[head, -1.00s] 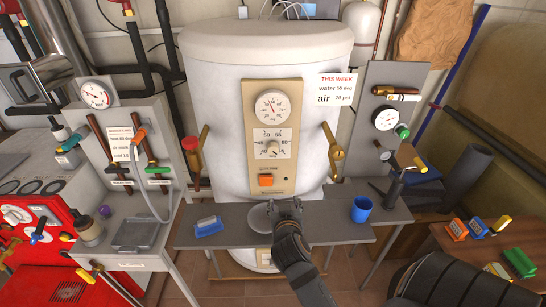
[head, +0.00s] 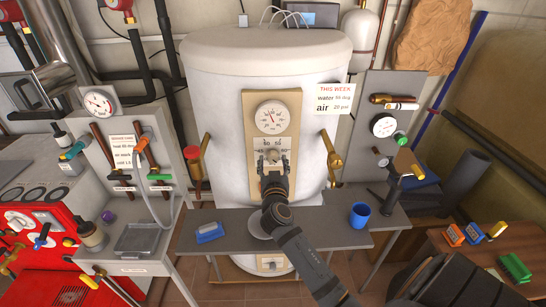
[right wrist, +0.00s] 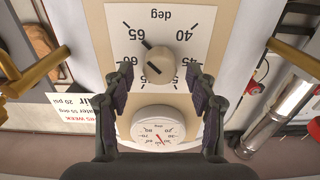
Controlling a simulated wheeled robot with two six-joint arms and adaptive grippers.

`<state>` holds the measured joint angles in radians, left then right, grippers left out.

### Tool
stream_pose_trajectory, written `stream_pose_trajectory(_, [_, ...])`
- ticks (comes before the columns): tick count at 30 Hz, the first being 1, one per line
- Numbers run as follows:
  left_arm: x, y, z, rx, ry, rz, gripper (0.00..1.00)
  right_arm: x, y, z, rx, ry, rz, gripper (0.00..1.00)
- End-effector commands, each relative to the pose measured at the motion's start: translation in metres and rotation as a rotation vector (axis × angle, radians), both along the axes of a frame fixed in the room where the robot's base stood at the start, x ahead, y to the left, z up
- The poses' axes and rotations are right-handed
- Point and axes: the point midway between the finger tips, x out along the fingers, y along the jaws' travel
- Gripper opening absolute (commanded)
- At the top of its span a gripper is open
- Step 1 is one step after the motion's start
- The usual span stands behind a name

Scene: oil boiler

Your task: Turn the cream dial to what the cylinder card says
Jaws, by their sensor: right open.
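The cream dial (right wrist: 159,65) sits on a white scale plate marked in deg (right wrist: 190,18), on the front of the large white cylinder (head: 225,100). In the upside-down right wrist view, its dark pointer mark lies near 60 to 65. The card (head: 334,98) on the cylinder reads THIS WEEK, water, apparently 55 deg, and air 20 psi. My right gripper (right wrist: 159,72) is open, with one finger on each side of the dial and visible gaps between. In the head view, my right gripper (head: 273,165) partly covers the dial. My left gripper is out of view.
A round gauge (head: 270,118) sits above the dial. Brass valve handles (head: 331,155) flank the panel. Below, a grey shelf (head: 325,222) holds a blue cup (head: 360,215) and a blue block (head: 210,232). Another card (head: 124,150) hangs on the left panel.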

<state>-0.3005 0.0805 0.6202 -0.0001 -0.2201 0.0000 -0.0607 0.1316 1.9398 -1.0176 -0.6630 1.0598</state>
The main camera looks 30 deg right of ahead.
Motion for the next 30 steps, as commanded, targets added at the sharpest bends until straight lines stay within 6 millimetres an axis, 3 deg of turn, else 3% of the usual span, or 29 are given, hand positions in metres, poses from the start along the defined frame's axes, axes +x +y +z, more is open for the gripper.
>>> stream_pose_trajectory(12, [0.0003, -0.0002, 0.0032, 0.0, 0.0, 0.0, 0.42, 0.0102, -0.0065, -0.0004, 0.001, -0.001, 0.0, 0.56])
stream_pose_trajectory(24, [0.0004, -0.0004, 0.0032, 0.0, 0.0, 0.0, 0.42, 0.0099, -0.0062, -0.0004, 0.001, -0.001, 0.0, 0.03])
stream_pose_trajectory(30, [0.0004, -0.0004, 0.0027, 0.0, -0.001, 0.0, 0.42, 0.01, -0.0061, -0.0006, -0.011, 0.007, 0.0, 0.03])
